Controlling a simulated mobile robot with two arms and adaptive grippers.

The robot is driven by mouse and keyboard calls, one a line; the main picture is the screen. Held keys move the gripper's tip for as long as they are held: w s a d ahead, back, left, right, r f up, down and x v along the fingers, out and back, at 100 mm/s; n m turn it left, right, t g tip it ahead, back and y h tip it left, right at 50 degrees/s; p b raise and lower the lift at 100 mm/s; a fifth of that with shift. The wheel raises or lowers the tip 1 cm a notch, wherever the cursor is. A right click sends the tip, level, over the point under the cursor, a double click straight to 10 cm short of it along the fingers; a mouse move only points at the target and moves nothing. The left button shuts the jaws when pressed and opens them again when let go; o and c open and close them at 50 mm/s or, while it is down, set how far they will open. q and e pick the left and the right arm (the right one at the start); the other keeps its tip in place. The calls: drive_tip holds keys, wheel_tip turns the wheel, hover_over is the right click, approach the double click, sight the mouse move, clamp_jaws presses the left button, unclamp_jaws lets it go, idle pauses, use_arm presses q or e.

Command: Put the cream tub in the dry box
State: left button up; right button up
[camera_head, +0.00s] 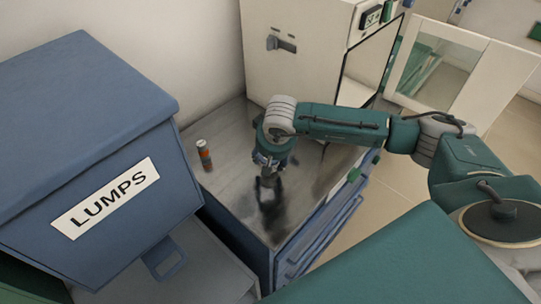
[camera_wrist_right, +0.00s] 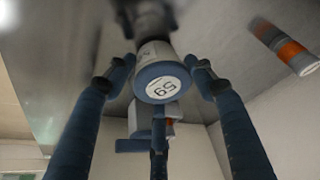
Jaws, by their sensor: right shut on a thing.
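My right gripper (camera_head: 270,178) points down over the grey metal bench top. In the wrist view its blue fingers (camera_wrist_right: 160,72) are shut around a pale tub (camera_wrist_right: 153,51) with a blue lid, whose white disc carries a number that looks like 59 or 69. In the head view the gripper largely hides the tub, and I cannot tell whether it touches the bench. My left gripper is not in view.
A grey cylinder with an orange band (camera_head: 204,155) stands left of the gripper; it also shows in the wrist view (camera_wrist_right: 285,47). A blue LUMPS bin (camera_head: 80,130) fills the left.

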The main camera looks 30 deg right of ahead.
drive_tip(key=shift+f, duration=0.25)
drive_tip(key=shift+f, duration=0.15)
drive_tip(key=o, duration=1.4)
